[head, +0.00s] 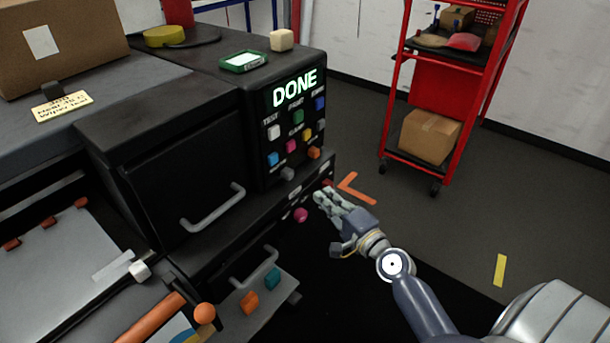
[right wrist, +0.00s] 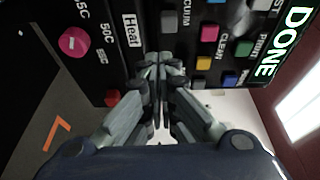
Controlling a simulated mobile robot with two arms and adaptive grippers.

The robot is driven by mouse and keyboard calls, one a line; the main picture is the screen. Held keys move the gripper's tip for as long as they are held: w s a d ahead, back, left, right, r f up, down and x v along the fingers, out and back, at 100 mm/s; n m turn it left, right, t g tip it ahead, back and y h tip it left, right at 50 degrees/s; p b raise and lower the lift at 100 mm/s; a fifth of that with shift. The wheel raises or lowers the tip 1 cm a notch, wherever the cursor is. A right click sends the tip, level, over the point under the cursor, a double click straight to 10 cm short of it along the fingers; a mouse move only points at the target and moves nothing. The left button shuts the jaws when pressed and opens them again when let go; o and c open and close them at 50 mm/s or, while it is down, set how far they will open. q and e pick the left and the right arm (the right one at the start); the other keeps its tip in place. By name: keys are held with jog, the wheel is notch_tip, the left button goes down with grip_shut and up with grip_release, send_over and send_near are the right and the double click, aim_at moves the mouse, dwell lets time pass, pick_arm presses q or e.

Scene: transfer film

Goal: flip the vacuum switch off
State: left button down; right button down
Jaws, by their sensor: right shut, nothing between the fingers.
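The black machine (head: 226,101) has a control panel with a lit DONE display (head: 295,87) and several coloured buttons. A grey switch (head: 287,174) sits low on the panel. In the right wrist view this grey switch (right wrist: 168,20) is beside a partly cut-off label ending in "CUUM". My right gripper (head: 325,198) is shut and empty, in front of the lower strip, below and right of the grey switch. In the right wrist view its fingertips (right wrist: 158,62) point at the panel near the "Heat" label, apart from the grey switch as far as I can tell. My left gripper is out of view.
A pink knob (head: 301,215) is on the lower strip, left of my right gripper. Handles (head: 213,207) stick out of the machine front. A red shelf cart (head: 436,90) with boxes stands at the back right. Open floor lies between it and the machine.

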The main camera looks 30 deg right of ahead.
aim_at(287, 174)
jog(key=shift+r, duration=0.6)
jog(key=shift+w, duration=0.1)
jog(key=w, duration=0.5)
jog(key=w+p, duration=0.1)
jog(key=w, duration=0.2)
jog(key=shift+a, duration=0.25)
jog(key=shift+w, duration=0.9)
jog(key=shift+a, duration=0.15)
